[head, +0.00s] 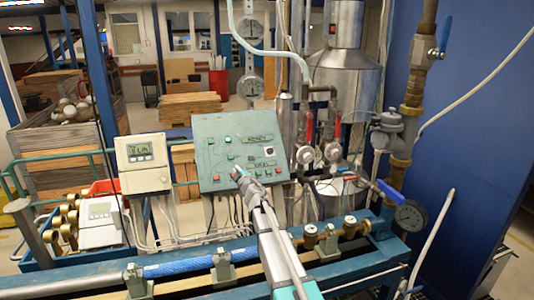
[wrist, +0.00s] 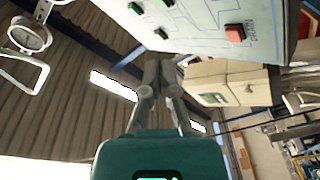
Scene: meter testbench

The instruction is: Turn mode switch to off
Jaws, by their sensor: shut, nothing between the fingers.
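The grey-green control panel (head: 215,140) stands behind the bench in the middle of the head view. A small dark knob on a pale plate (head: 269,151), at the panel's right side, looks like the mode switch; its setting is too small to read. My gripper (head: 238,173) is shut and empty, in front of the panel's lower middle, to the left of and below that knob. In the wrist view my gripper (wrist: 160,66) points up the picture, with the panel (wrist: 205,22) above it. That view shows several green buttons and a red square button (wrist: 235,33), but no knob I can identify.
A meter box with a display (head: 142,160) stands left of the panel. Pipes with red-handled valves (head: 308,130) stand close on its right, with a blue-handled valve (head: 390,192) further right. A blue bench rail with brass fittings (head: 350,225) crosses the front.

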